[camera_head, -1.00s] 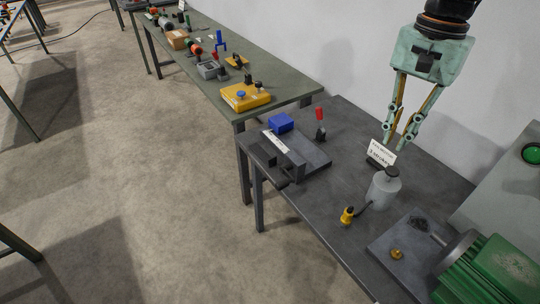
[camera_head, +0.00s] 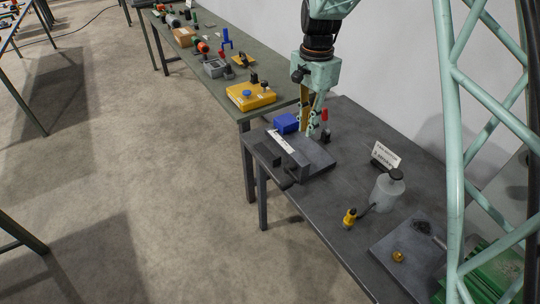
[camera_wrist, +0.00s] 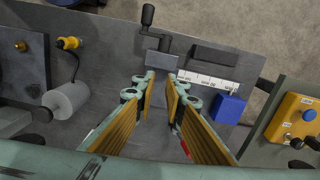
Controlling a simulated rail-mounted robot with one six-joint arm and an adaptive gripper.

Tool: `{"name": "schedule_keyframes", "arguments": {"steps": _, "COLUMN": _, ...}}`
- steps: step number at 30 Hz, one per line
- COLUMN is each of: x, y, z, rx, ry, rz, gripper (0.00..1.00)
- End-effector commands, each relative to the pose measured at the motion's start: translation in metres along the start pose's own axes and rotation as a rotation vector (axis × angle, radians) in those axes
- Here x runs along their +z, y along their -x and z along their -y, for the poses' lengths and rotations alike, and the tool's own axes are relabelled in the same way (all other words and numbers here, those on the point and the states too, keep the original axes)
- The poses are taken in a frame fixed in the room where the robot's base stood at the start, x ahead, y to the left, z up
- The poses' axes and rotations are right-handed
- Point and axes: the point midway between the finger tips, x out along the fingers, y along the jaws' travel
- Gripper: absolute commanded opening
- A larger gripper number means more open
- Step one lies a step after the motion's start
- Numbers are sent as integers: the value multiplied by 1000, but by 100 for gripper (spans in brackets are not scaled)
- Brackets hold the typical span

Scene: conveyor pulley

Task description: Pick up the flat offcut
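I cannot tell for sure which piece is the flat offcut. A dark, flat rectangular piece (camera_head: 264,152) lies at the table's front left edge, beside a white scale strip (camera_head: 281,141); it also shows in the wrist view (camera_wrist: 214,57). My gripper (camera_head: 315,133) points down over the grey plate of the vise-like fixture (camera_head: 318,153), just right of a blue block (camera_head: 286,123). In the wrist view my gripper (camera_wrist: 161,82) has its fingers apart with nothing between them, only grey plate below.
A red-topped lever (camera_head: 325,116) stands close behind my gripper. A crank handle (camera_wrist: 148,15) sticks out at the front. A yellow box (camera_head: 250,96) sits on the green bench.

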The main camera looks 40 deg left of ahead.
Motion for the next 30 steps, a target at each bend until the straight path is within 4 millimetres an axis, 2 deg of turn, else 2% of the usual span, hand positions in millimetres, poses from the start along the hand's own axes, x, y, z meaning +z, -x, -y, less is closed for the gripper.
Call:
{"name": "schedule_keyframes", "arguments": {"steps": 1, "x": 8, "y": -9, "z": 15, "rx": 1, "ry": 0, "rz": -1, "gripper": 11}}
{"name": "schedule_keyframes", "arguments": {"steps": 6, "x": 28, "y": -35, "z": 56, "rx": -3, "ry": -20, "rz": -6, "gripper": 11}}
{"name": "schedule_keyframes", "arguments": {"steps": 12, "x": 45, "y": -56, "z": 87, "rx": -8, "ry": -35, "rz": -10, "gripper": 11}}
{"name": "schedule_keyframes", "arguments": {"steps": 18, "x": 52, "y": -63, "z": 98, "rx": -10, "ry": -42, "rz": -12, "gripper": 11}}
{"name": "schedule_keyframes", "arguments": {"steps": 30, "x": 52, "y": -65, "z": 98, "rx": -9, "ry": -43, "rz": -11, "gripper": 11}}
